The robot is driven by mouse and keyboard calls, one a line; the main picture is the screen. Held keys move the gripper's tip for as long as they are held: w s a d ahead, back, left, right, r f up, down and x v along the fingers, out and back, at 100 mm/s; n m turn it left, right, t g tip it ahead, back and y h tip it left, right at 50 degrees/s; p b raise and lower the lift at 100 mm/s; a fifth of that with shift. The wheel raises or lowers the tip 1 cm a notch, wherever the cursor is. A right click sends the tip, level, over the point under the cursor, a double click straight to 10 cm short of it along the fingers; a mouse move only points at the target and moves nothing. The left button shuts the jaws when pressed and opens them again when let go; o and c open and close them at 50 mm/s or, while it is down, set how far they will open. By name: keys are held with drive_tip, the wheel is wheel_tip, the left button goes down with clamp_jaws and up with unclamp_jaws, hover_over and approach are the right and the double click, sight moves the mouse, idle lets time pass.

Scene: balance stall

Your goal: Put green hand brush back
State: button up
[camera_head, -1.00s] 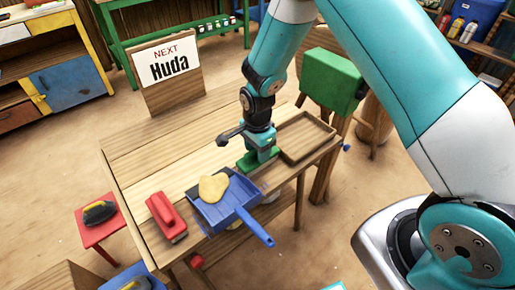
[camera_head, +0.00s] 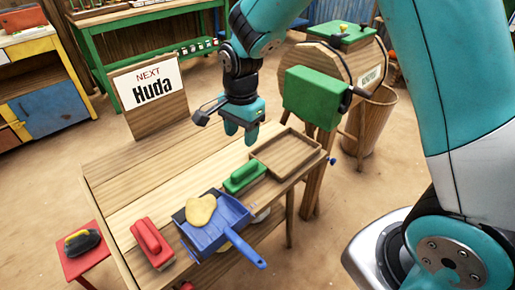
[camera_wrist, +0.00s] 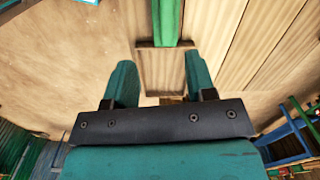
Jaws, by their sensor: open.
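The green hand brush (camera_head: 244,178) lies on the wooden table (camera_head: 140,180), between the blue dustpan (camera_head: 210,236) and the shallow wooden tray (camera_head: 286,152). A green strip at the top of the wrist view (camera_wrist: 166,22) looks like the same brush. My gripper (camera_head: 241,134) is open and empty, pointing down above the table, above and apart from the brush. Its two fingers (camera_wrist: 160,84) stand wide apart in the wrist view. The tray looks empty. A yellow lump (camera_head: 201,210) lies on the dustpan.
A red brush (camera_head: 152,242) lies left of the dustpan. The "NEXT Huda" sign (camera_head: 150,90) stands at the table's back. A green box (camera_head: 318,95) on a round wooden machine stands close to my gripper's right. A red stool (camera_head: 85,255) holds a dark brush.

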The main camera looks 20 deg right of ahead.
drive_tip(key=s+a+r+n+y, duration=0.2)
drive_tip(key=s+r+n, duration=0.5)
drive_tip(key=s+n, duration=0.3)
drive_tip(key=s+a+r+n+y, duration=0.1)
drive_tip(key=s+r+n, duration=0.5)
drive_tip(key=s+n, duration=0.3)
drive_tip(key=s, duration=0.4)
drive_tip(key=shift+a+r+n+y, duration=0.35)
drive_tip(key=shift+r+n+y, duration=0.05)
